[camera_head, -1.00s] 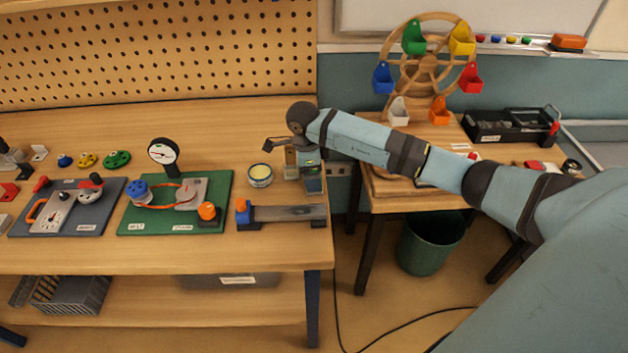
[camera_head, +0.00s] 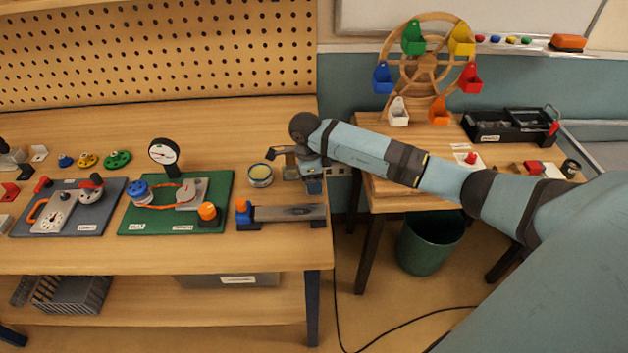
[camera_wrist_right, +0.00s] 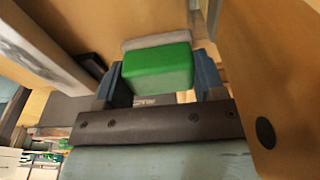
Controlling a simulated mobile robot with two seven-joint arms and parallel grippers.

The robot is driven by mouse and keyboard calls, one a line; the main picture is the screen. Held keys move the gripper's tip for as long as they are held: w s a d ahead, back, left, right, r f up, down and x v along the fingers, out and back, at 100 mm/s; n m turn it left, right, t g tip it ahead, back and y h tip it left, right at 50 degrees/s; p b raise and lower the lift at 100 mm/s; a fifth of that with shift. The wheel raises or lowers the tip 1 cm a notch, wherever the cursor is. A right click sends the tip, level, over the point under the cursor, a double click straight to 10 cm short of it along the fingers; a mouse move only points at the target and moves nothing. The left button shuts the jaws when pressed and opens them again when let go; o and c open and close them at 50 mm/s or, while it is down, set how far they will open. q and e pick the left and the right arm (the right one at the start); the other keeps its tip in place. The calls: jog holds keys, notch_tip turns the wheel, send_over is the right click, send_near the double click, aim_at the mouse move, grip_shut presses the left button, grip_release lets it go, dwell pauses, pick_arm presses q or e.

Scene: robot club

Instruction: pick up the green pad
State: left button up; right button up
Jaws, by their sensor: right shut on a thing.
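The green pad (camera_wrist_right: 158,67) is a small block with rounded edges and a grey strip along its far side. It shows in the right wrist view between the two blue fingers of my right gripper (camera_wrist_right: 157,80), which are shut on it from both sides. In the head view my right gripper (camera_head: 313,183) is low over the right end of the wooden bench, right of the small round tin. The pad is not clear to make out there. I cannot tell whether it touches the surface beneath. My left gripper is not in view.
A green board (camera_head: 132,227) with a dial gauge (camera_head: 163,152) lies further left. A Ferris wheel (camera_head: 428,62) stands on the right table.

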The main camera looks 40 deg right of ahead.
notch_tip(320, 180, up, 20)
jog(key=b, duration=0.1)
dwell(0.5)
jog(key=shift+o, duration=0.4)
